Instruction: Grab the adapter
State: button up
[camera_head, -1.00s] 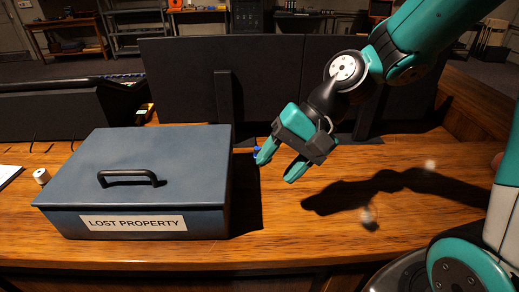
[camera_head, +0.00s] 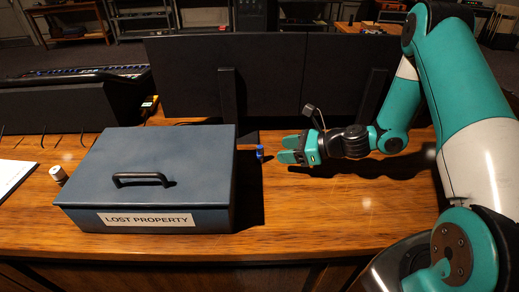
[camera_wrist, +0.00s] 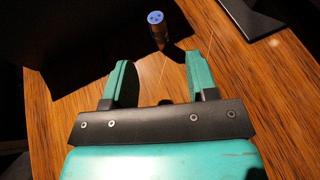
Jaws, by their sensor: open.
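The adapter (camera_head: 260,152) is a small upright cylinder with a blue top, standing on the desk just right of the blue-grey box. In the wrist view the adapter (camera_wrist: 157,29) shows a blue end face with dark pin holes and a dark metallic body. My gripper (camera_head: 281,150) is to the right of the adapter, low over the desk, its fingers pointing left at it. In the wrist view my gripper (camera_wrist: 158,62) is open and empty, and the adapter is beyond the fingertips, roughly in line with the gap.
A closed box (camera_head: 150,185) labelled "LOST PROPERTY" stands close left of the adapter. Dark panels (camera_head: 300,85) rise behind it. The wooden desk (camera_head: 330,215) is clear in front of my gripper.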

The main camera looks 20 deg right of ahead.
aim_at(259, 152)
jog(key=x, duration=0.3)
jog(key=shift+w+a+p, duration=0.1)
jog(key=shift+a+p, duration=0.05)
jog(key=shift+p, duration=0.2)
jog(key=p+x, duration=0.2)
jog(key=x, duration=0.2)
jog(key=shift+a+r+p, duration=0.1)
jog(key=shift+a+p, duration=0.05)
jog(key=shift+p, duration=0.25)
jog(key=shift+w+a+f, duration=0.35)
jog(key=shift+f, duration=0.05)
grip_shut()
jog(key=shift+r, duration=0.1)
